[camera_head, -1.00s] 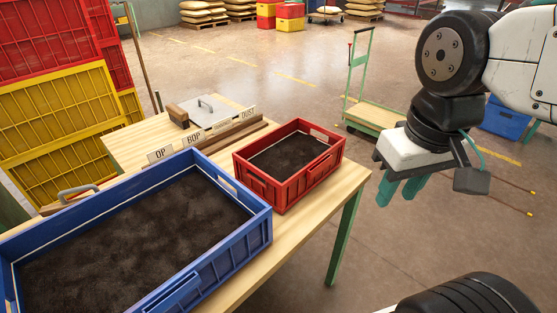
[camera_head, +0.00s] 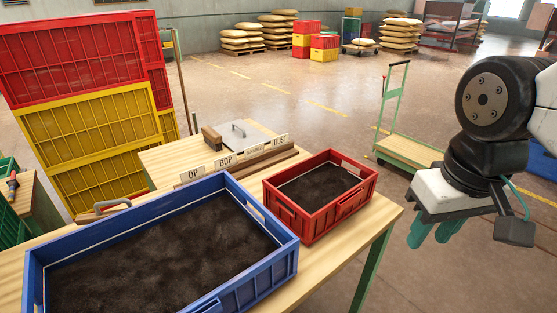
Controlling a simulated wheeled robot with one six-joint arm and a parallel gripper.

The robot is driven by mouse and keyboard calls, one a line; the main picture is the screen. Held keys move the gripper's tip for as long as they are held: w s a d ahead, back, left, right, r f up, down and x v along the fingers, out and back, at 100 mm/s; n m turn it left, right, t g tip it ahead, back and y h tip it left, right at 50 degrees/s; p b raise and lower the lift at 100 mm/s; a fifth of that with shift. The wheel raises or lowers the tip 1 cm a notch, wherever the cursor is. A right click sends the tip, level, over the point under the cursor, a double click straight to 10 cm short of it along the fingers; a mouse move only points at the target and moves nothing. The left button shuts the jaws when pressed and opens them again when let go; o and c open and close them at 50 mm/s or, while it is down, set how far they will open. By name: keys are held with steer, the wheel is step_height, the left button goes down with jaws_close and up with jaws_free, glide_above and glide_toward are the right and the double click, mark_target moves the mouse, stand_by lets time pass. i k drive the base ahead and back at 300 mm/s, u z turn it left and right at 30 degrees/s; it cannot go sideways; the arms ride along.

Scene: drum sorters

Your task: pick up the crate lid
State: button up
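A flat grey panel with a small raised handle (camera_head: 246,135) lies at the back of the wooden table, behind the label rail. It looks like a lid, but I cannot be sure it is the crate lid. A blue crate (camera_head: 262,272) of dark soil stands at the front left of the table, and a smaller red crate (camera_head: 325,222) of dark soil stands to its right. Neither is covered. My gripper (camera_head: 435,238) hangs at the right, beyond the table's right edge and apart from everything. Its two teal fingers point down with a gap between them, empty.
A wooden block (camera_head: 211,138) sits by the grey panel. A grey handle (camera_head: 112,204) shows behind the blue crate. Tall red (camera_head: 75,60) and yellow (camera_head: 85,130) crates stand at the left. A green trolley (camera_head: 415,150) stands behind the table; floor between is open.

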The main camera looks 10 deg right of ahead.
mark_target(238, 135)
steer(key=z, duration=1.4)
steer(key=i, duration=4.6)
steer(key=u, duration=3)
steer(key=i, duration=1.3)
